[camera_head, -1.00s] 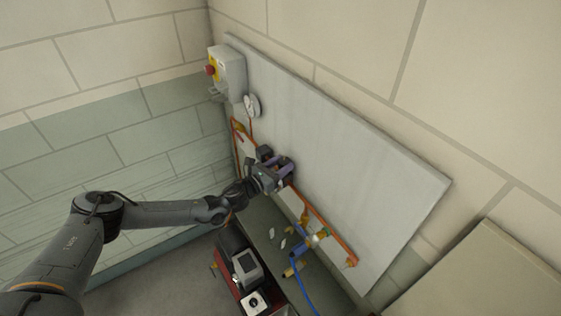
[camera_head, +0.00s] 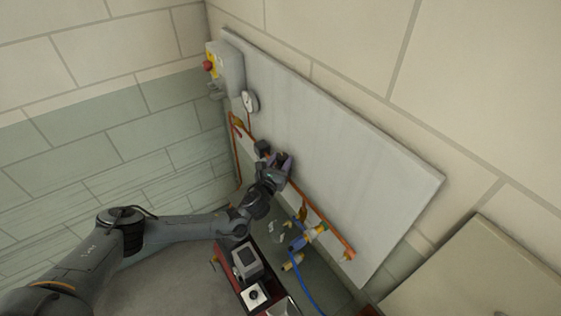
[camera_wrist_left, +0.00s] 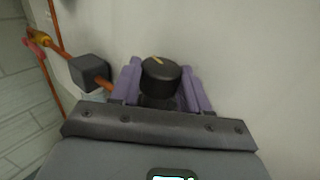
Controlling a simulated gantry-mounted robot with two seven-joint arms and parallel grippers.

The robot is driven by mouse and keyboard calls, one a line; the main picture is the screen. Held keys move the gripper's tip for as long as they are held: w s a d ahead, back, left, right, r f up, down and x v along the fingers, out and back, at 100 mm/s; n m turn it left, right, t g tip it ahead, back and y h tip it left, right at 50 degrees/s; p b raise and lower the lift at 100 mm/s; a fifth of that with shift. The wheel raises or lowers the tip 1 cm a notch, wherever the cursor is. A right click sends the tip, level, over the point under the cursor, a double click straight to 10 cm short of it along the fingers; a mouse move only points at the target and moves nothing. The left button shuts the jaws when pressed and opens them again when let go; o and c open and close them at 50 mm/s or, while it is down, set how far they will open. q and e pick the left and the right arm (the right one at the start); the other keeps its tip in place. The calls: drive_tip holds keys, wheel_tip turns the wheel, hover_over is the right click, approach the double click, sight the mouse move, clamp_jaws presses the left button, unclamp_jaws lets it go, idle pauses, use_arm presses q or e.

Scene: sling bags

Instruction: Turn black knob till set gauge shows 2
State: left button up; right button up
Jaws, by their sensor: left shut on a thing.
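The black knob (camera_wrist_left: 161,77) is a round dark cap with a tan mark on its top, in the middle of the left wrist view. The two purple fingers of my left gripper (camera_wrist_left: 161,88) stand on either side of it, shut on it. In the head view my left gripper (camera_head: 282,162) is at the pipe along the pale panel, largely hiding the knob. A white round gauge (camera_head: 250,101) is on the panel's left part, seen at a slant; its reading is too small to tell. My right gripper is not in view.
A dark grey block (camera_wrist_left: 90,72) sits on the copper pipe beside the knob. A box with a red button (camera_head: 225,68) is at the upper left of the panel (camera_head: 340,150). Brass fittings with a blue hose (camera_head: 305,285) are lower right. A red cart (camera_head: 240,280) stands below.

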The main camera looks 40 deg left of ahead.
use_arm(q)
drive_tip(key=o, duration=1.1)
drive_tip(key=shift+c, duration=0.2)
drive_tip(key=shift+m+h, duration=0.3)
drive_tip(key=shift+h, duration=0.2)
